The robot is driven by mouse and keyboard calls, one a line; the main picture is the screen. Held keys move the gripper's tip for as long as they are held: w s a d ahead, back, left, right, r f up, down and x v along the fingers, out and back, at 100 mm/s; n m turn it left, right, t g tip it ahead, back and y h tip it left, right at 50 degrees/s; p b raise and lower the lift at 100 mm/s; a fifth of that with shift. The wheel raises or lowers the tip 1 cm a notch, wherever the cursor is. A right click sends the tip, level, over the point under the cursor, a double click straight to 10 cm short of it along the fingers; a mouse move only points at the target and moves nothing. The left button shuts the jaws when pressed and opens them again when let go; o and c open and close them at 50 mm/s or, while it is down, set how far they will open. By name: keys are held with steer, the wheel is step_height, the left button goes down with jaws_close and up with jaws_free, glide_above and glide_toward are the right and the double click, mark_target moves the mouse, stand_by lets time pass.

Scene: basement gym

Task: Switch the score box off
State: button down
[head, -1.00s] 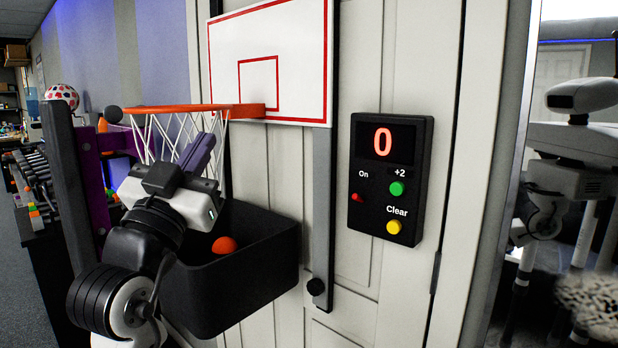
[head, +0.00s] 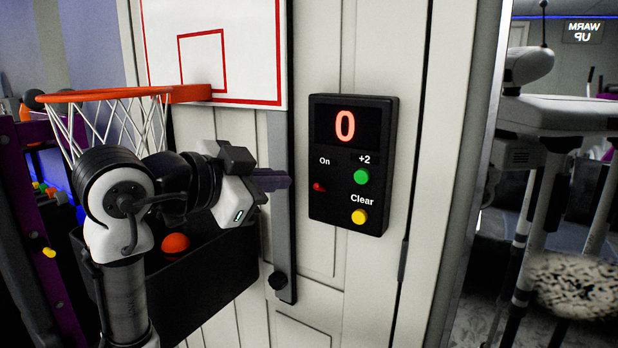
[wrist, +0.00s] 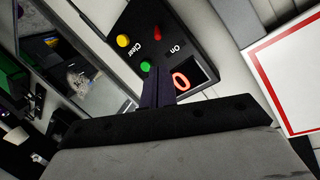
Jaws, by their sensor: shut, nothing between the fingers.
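The score box (head: 350,207) is a black panel on the white door, with a lit red 0 on its display (head: 345,126). A small red switch (head: 319,187) sits under the "On" label, a green button (head: 361,176) under "+2", and a yellow button (head: 359,216) under "Clear". My gripper (head: 288,179) is shut and empty, pointing right, left of the box and apart from the red switch in the head view. In the wrist view the shut fingers (wrist: 158,88) cover part of the box near the display; the red switch (wrist: 159,33) shows beyond them.
A backboard (head: 215,50) and an orange hoop (head: 120,93) are at the upper left. A black bin (head: 205,285) with an orange ball (head: 176,243) is below. A grey post (head: 281,200) runs beside the box. A mirror is at the right.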

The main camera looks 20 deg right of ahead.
mark_target(320, 188)
steer(key=p+x, duration=0.2)
steer(key=x, duration=0.8)
steer(key=shift+f, duration=0.15)
steer(key=shift+f+b, duration=0.15)
steer(key=shift+b, duration=0.2)
steer(key=shift+h, duration=0.3)
